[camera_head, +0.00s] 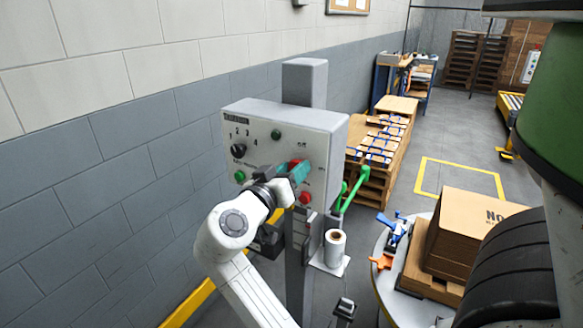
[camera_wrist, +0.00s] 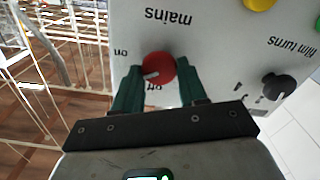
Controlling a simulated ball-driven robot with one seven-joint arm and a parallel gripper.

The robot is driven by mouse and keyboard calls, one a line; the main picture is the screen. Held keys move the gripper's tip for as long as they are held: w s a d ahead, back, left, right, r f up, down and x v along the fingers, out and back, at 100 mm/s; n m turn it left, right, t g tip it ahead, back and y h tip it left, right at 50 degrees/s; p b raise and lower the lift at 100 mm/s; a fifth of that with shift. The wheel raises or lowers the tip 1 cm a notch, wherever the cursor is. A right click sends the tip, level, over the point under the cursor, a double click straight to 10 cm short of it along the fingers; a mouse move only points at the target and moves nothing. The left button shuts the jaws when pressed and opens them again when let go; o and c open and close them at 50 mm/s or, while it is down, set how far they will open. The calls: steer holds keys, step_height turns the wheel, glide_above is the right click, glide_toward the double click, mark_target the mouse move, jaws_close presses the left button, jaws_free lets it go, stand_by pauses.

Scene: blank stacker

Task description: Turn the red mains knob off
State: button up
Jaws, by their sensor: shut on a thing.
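The red mains knob (camera_wrist: 160,66) sits on the grey control panel (camera_head: 250,118), with "mains", "on" and "off" printed around it, upside down in the wrist view. Its white mark points to the lower left there, between "on" and "off". My gripper (camera_wrist: 158,84) has one green finger on each side of the knob and is shut on it. In the head view the gripper (camera_head: 293,171) is at the panel's right part and hides most of the knob.
A black film turns knob (camera_wrist: 278,86) and a yellow button (camera_wrist: 259,4) are near the knob. In the head view a red button (camera_head: 306,197) is just below my gripper. A green bar (camera_head: 354,190) and a film roll (camera_head: 335,247) stand to the right.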

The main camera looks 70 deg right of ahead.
steer(key=n+p, duration=0.4)
steer(key=n, duration=0.2)
steer(key=shift+w+r, duration=0.15)
steer(key=n+p, duration=0.3)
steer(key=n, duration=0.1)
steer(key=shift+f+n+p, duration=0.2)
steer(key=shift+n+p, duration=0.15)
steer(key=shift+n, duration=0.35)
steer(key=o, duration=1.1)
steer(key=shift+f, duration=0.1)
steer(key=shift+c, duration=0.2)
steer(key=b+v, duration=0.2)
steer(key=v, duration=0.8)
steer(key=shift+a+b, duration=0.35)
steer(key=shift+a, duration=0.05)
